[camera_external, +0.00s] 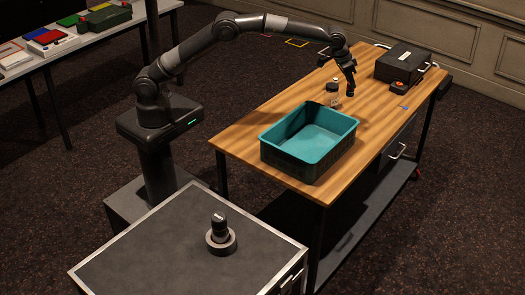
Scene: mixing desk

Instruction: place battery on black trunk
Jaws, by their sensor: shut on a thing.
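My gripper (350,90) is over the wooden workbench, just right of a small clear jar and behind the teal-lined crate. It points down and is shut on a small dark thing, seemingly the battery, which hardly stands out from the dark fingers. Whether that thing still touches the bench is too small to tell. A large black trunk (140,258) with bright metal edges stands in the foreground. A short black cylinder (219,225) stands in a dark ring on its top. The rest of its top is bare.
The crate (266,153) sits on the near half of the workbench (240,144). The jar (332,94) is beside my gripper. A black case (402,63) and a small orange-and-black device (399,88) are at the far end. A side table with coloured boxes is at upper left.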

